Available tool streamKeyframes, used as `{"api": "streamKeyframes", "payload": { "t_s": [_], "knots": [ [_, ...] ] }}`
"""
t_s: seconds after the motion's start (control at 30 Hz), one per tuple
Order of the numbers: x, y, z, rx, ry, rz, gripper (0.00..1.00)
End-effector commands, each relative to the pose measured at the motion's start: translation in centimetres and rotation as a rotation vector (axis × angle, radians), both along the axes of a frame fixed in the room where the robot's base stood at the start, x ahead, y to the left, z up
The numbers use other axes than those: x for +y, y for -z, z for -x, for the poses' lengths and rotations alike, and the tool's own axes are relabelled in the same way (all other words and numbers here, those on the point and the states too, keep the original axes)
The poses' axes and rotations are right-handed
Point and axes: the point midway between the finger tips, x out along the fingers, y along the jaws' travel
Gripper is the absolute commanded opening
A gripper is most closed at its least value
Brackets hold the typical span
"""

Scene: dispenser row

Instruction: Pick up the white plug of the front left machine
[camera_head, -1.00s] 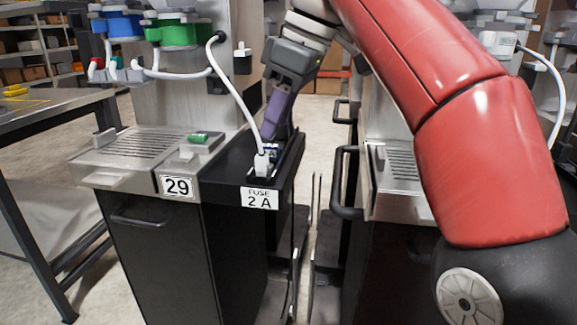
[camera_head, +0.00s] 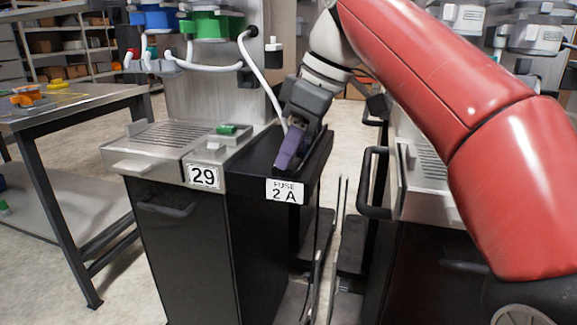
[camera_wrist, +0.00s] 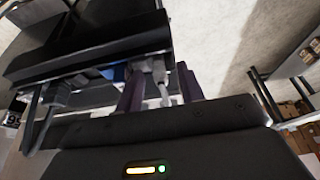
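The front left machine (camera_head: 250,235) is a dark cabinet marked 29 and "FUSE 2 A". Its white cord (camera_head: 266,85) runs down to the dark top ledge behind my gripper (camera_head: 289,152). The white plug (camera_wrist: 159,74) is hidden in the head view. In the wrist view it sits between my two purple fingers, near the ledge's edge, with a blue part (camera_wrist: 116,72) beside it. My gripper is open, with a gap showing between the left finger and the plug. Whether the right finger touches it I cannot tell.
A second machine with a dark handle (camera_head: 372,185) stands close on the right, across a narrow gap. A metal table (camera_head: 60,105) stands at the left. A green piece (camera_head: 228,129) lies on the machine's tray.

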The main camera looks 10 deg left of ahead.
Motion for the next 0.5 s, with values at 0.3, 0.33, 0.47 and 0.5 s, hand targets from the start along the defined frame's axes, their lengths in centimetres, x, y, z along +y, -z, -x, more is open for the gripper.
{"api": "streamKeyframes", "payload": {
  "t_s": [0.3,0.33,0.47,0.5],
  "knots": [
    [0.08,0.11,0.01,0.0,0.0,0.0,0.28],
    [0.07,0.1,0.01,0.0,0.0,0.0,0.24],
    [0.07,0.1,0.01,0.0,0.0,0.0,0.07],
    [0.07,0.1,0.01,0.0,0.0,0.0,0.02]
  ]
}}
